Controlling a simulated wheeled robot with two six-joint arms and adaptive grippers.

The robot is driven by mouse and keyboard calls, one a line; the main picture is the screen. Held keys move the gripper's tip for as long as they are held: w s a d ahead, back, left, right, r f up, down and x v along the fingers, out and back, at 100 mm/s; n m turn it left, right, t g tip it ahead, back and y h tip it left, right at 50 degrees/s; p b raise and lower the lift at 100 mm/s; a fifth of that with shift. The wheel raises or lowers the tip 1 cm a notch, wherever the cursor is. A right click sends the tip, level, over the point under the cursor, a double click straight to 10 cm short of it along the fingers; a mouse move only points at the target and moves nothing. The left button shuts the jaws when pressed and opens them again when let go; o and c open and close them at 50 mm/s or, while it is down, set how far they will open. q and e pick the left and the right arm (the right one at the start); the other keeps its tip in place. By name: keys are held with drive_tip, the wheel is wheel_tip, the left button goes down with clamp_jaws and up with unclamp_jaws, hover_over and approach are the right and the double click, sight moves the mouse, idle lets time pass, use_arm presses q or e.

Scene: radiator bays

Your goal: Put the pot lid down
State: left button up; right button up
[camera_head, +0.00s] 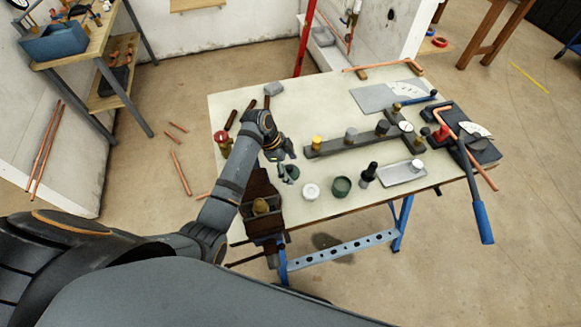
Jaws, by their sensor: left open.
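My left gripper (284,163) is open over the left part of the workbench (240,105), with its fingers pointing down. A small dark grey-green round piece (291,174), which looks like the pot lid, is right at its fingertips. The fingers partly hide it, and I cannot tell whether they touch it. A dark green pot (341,187) stands to the right of the gripper, near the front edge. A white round tub (311,191) stands between the gripper and the green pot. My right gripper is not in view.
A black bottle (369,174) and a pale tray (402,173) stand right of the pot. A dark rail (345,144) with several fittings lies behind them. A brown vise-like block (262,190) is at the front left. The back middle of the bench is clear.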

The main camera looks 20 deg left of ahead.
use_arm(q)
drive_tip(key=b+v, duration=0.2)
drive_tip(key=v, duration=0.9)
drive_tip(key=shift+r, duration=0.45)
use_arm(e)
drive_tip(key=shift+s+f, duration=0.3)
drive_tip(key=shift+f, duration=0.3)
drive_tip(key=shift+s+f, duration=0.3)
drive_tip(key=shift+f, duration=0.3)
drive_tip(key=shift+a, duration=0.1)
